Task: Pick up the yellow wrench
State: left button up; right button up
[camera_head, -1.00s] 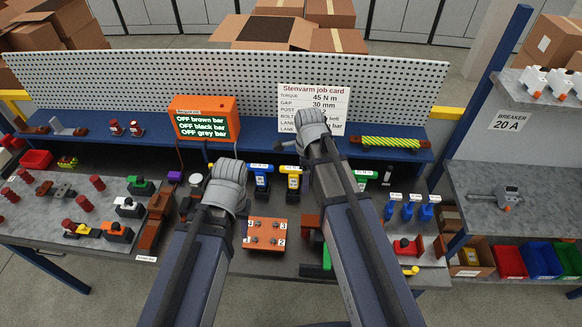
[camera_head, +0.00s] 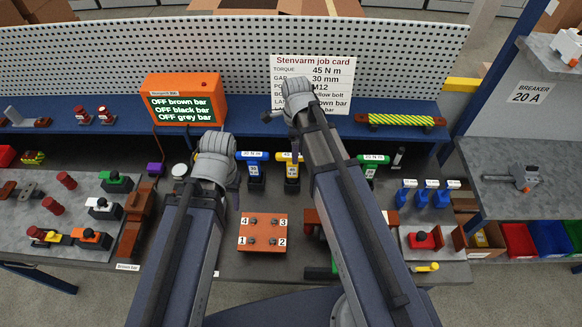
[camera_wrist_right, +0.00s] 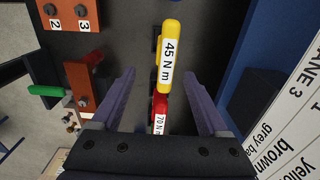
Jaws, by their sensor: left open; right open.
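The yellow wrench (camera_head: 291,170) stands upright at the back of the bench, its yellow T-handle marked 45 N m. In the right wrist view its yellow handle (camera_wrist_right: 168,62) lies in line with the gap of my right gripper (camera_wrist_right: 159,74). The fingers are open and empty, with space on both sides of the handle. In the head view my right arm covers the area just right of the wrench. My left gripper (camera_head: 214,162) is left of the wrenches; its fingertips are hidden by the arm.
An orange numbered block (camera_head: 262,232) is in front. The job card (camera_head: 318,80) and pegboard (camera_head: 100,50) rise behind.

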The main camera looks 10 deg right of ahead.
aim_at(292, 171)
jog(key=shift+w+f+b, duration=0.4)
jog(key=shift+f, duration=0.4)
jog(key=shift+f+b, duration=0.45)
jog(key=shift+b, duration=0.05)
jog(key=f+b, duration=0.7)
jog(key=shift+w+a, duration=0.2)
jog(key=shift+a, duration=0.1)
pick_arm(q)
notch_tip(292, 171, down, 9)
jog(key=shift+w+f, duration=0.15)
jog(key=shift+w, duration=0.2)
pick_arm(e)
jog(key=shift+r, duration=0.1)
jog(key=shift+c, duration=0.3)
grip_shut()
